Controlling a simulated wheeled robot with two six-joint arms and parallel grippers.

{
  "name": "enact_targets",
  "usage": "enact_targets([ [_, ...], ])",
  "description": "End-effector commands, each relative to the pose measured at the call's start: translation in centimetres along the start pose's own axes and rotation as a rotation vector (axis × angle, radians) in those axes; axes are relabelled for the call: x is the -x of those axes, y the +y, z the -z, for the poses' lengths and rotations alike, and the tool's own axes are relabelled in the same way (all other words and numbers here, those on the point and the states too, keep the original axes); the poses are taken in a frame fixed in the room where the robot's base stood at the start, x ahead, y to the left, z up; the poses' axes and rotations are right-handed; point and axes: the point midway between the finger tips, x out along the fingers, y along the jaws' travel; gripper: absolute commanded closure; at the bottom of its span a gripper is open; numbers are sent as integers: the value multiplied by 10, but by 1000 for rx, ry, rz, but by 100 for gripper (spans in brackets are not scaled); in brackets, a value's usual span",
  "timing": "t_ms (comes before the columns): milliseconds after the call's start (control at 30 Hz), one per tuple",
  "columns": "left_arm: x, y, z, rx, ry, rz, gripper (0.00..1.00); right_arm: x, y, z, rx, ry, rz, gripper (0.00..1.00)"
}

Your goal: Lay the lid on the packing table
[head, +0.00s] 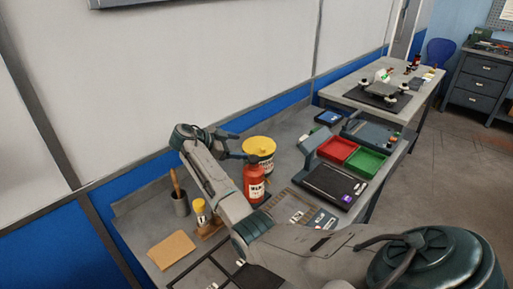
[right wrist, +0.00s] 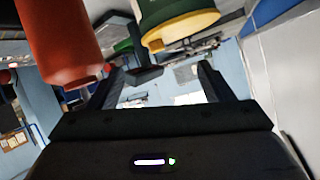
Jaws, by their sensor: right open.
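My left gripper is not in view. I cannot tell for sure which table is the packing table.
The red bottle (head: 254,184) stands close in front of the drum; it also shows in the right wrist view (right wrist: 58,45). Red (head: 338,150) and green (head: 366,162) trays stand to the right. A second table (head: 425,93) with a black mat stands farther back.

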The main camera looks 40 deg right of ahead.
Motion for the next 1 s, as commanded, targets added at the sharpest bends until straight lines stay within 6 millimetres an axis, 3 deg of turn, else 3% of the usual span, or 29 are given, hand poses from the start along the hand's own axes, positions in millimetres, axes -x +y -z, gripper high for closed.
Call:
enact_targets([
  [267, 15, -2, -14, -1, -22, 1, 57, -42, 0, 3, 3, 4, -3, 26],
  [700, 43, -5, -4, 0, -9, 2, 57, -94, 2, 5, 3, 3, -3, 26],
  [1000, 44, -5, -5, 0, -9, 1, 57, -103, 3, 2, 1, 1, -1, 26],
])
